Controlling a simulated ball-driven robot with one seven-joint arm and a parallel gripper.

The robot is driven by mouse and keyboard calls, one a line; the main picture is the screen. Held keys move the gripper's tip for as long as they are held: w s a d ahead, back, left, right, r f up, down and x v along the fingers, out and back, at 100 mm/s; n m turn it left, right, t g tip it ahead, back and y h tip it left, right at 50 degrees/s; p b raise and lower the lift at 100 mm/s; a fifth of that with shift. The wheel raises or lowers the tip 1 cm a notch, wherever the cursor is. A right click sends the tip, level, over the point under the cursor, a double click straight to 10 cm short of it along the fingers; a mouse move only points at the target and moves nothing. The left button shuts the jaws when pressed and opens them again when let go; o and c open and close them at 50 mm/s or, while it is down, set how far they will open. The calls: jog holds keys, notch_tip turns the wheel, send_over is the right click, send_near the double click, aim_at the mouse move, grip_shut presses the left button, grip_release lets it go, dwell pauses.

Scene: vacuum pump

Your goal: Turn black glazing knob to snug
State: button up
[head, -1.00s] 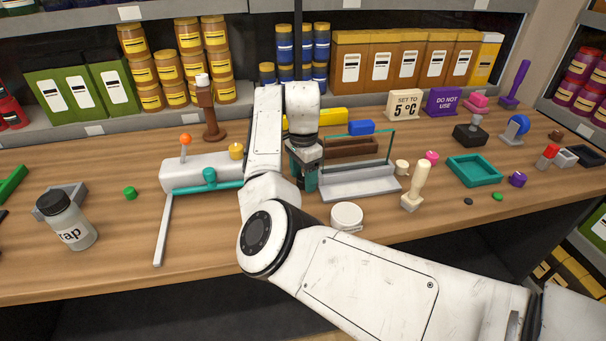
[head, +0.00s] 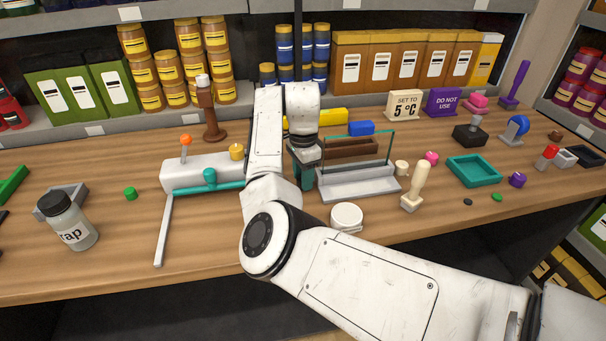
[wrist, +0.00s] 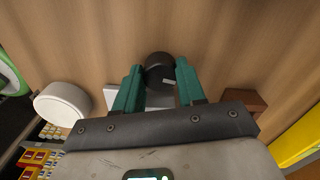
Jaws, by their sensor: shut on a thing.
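The black glazing knob (wrist: 160,60) shows in the wrist view as a dark round cap with a pale grey mark on its face. My gripper (wrist: 158,76) has its teal fingers on either side of the knob and is shut on it. In the head view my gripper (head: 306,172) is at the left end of the grey glazing stand (head: 360,187), which holds an upright glass pane (head: 372,148) and a brown block. My arm and gripper hide the knob in the head view.
A white round lidded pot (head: 346,217) stands in front of the stand. A cream-handled tool (head: 416,188) is to its right. A white pump body (head: 190,172) with teal fittings lies left of my arm. Yellow and blue blocks (head: 361,128) sit behind the stand.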

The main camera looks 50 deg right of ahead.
jog(key=m+p, duration=0.1)
jog(key=m, duration=0.4)
jog(key=shift+r, duration=0.1)
jog(key=shift+m, duration=2.2)
jog(key=o, duration=1.1)
jog(key=shift+c, duration=0.2)
notch_tip(320, 180, up, 11)
jog(key=shift+b, duration=0.4)
